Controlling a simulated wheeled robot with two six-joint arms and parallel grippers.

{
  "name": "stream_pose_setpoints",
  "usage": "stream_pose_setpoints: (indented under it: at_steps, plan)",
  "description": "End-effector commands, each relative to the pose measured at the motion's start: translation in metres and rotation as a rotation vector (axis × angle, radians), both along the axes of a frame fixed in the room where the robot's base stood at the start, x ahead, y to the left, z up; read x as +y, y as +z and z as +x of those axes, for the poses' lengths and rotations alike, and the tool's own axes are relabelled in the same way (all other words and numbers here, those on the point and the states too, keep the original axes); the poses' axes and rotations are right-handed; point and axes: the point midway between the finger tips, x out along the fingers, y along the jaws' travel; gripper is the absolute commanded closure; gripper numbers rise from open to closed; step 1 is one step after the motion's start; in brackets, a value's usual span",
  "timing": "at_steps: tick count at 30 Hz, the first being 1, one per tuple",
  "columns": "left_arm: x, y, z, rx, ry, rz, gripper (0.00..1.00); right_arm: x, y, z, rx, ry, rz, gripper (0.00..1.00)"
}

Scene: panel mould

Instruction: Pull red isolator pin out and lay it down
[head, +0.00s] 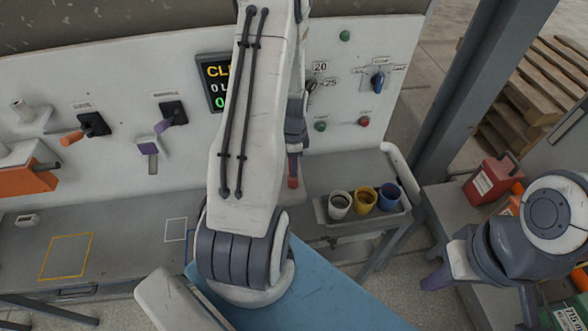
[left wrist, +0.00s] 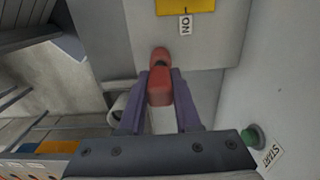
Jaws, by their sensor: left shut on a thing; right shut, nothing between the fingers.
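The red isolator pin (head: 293,183) shows as a small red end below my left gripper (head: 294,166) in the head view, in front of the panel's lower edge. In the left wrist view the red pin (left wrist: 160,88) lies between the two purple fingers of my left gripper (left wrist: 161,92), which are shut on it. A rounded red end (left wrist: 161,55) shows just beyond the fingertips. I cannot tell whether the pin still touches a socket, as my arm hides part of the panel. My right gripper (head: 437,279) is at the lower right, shut and empty.
The white panel (head: 330,130) carries levers, buttons and a blue knob (head: 378,80). The grey ledge (head: 120,220) has a yellow outline (head: 67,257) and a white outline (head: 175,229), both empty. A tray (head: 372,220) holds three cups. A red box (head: 492,180) stands at right.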

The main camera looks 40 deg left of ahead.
Motion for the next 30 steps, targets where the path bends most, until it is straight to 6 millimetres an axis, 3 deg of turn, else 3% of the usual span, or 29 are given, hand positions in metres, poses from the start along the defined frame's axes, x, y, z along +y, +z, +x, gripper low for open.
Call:
stream_pose_setpoints:
  at_steps: [30]
  plan:
    - [0.0, 0.052, 0.0, 0.0, 0.0, 0.0, 1.0, 0.0, 0.043, 0.0, 0.0, 0.004, 0.0, 1.0]
